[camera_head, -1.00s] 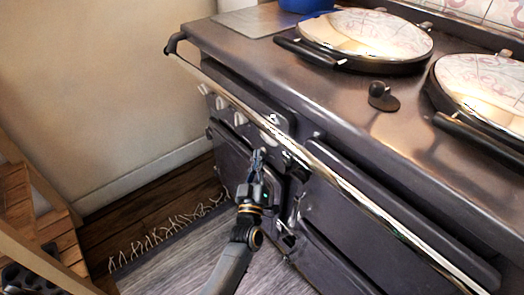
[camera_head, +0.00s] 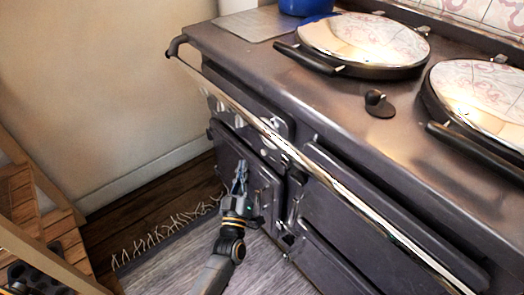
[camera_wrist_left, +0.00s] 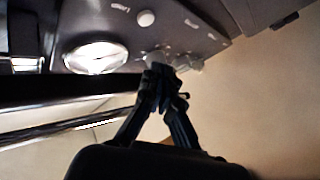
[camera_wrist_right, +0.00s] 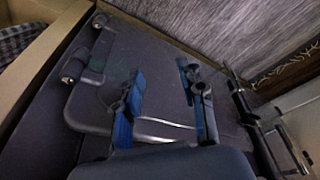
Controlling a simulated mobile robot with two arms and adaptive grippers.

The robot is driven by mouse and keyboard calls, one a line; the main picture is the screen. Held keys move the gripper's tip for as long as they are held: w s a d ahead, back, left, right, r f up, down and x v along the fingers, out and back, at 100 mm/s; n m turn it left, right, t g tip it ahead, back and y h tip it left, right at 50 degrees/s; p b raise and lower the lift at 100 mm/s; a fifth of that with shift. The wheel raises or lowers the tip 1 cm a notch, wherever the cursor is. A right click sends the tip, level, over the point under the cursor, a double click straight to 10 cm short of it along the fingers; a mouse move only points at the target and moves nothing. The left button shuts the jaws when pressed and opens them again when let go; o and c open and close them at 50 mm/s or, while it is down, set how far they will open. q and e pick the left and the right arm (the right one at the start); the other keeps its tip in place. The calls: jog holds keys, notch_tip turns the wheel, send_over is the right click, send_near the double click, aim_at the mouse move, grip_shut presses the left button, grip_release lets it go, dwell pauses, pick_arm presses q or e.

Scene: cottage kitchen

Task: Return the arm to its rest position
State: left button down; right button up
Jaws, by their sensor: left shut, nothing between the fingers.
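My left gripper (camera_head: 240,178) is shut and empty in the head view. It is in front of the dark range cooker (camera_head: 335,133), below the chrome rail, beside the left lower oven door (camera_head: 235,160). In the left wrist view the fingertips (camera_wrist_left: 162,78) meet, with the cooker's control panel and its pale knobs (camera_wrist_left: 146,18) beyond. My right gripper (camera_wrist_right: 165,103) shows only in the right wrist view. Its blue-padded fingers stand apart with nothing seen between them. The right arm does not show in the head view.
The chrome rail (camera_head: 329,178) runs along the cooker's front, close to my left arm. A wooden slatted piece (camera_head: 40,215) stands at the left. A fringed grey rug (camera_head: 185,262) covers the floor before the cooker. A blue pot (camera_head: 305,6) sits at the back.

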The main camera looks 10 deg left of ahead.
jog(key=shift+f, duration=0.45)
